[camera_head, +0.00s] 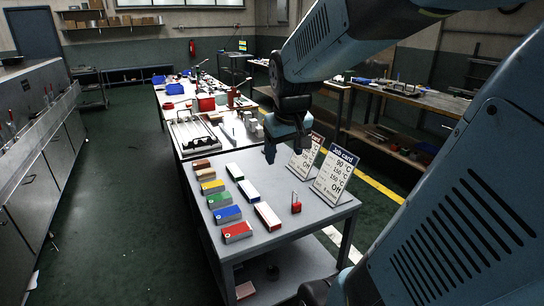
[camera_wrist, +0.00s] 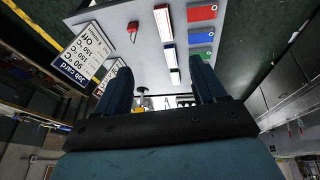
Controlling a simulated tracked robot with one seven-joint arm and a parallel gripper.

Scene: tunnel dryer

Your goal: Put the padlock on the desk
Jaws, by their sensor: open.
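A small red padlock (camera_head: 296,206) with a thin shackle stands on the grey desk (camera_head: 262,258), near its right side and in front of the job cards. In the wrist view the padlock (camera_wrist: 132,29) shows at the top, left of centre, on the pale desk top (camera_wrist: 112,18). My gripper (camera_head: 270,154) hangs above the back part of the desk, apart from the padlock. In the wrist view both fingers of my gripper (camera_wrist: 160,82) are spread wide with nothing between them.
Two upright job cards (camera_head: 334,176) stand at the desk's right edge. Several coloured blocks (camera_head: 226,214) lie in two columns on the left and middle. A rack tray (camera_head: 194,134) lies behind.

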